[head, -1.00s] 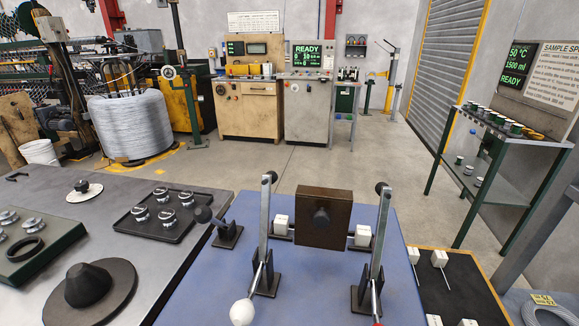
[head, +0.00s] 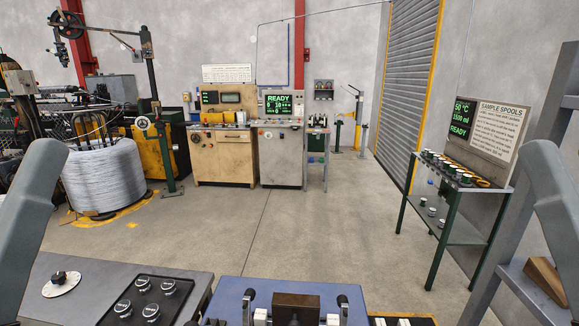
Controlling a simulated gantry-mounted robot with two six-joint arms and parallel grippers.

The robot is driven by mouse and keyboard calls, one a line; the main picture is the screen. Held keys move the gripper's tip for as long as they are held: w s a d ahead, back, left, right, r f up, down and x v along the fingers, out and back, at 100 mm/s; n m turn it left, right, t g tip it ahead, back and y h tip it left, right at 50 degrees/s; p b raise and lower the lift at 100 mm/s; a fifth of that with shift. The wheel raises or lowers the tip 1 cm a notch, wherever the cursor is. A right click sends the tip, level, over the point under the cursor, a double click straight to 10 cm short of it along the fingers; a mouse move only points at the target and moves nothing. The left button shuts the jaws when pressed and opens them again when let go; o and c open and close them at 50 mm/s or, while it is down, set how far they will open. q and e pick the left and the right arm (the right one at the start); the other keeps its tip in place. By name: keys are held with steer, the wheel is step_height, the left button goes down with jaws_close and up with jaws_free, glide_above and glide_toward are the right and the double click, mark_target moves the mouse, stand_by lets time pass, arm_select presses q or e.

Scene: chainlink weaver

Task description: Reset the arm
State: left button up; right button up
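A grey link of my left arm stands at the left edge of the head view, and a grey link of my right arm stands at the right edge. Neither gripper shows in the head view, so I see no fingertips and nothing held. The blue work table (head: 228,290) is at the bottom middle, cut off by the frame edge.
A grey table (head: 85,272) at lower left bears a black tray (head: 105,320) with several metal pieces. A coil of wire (head: 105,178), a beige control cabinet (head: 222,155) and a green spool rack (head: 460,232) stand behind. The concrete floor (head: 330,225) between is clear.

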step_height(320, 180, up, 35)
steer(key=p, duration=3.1)
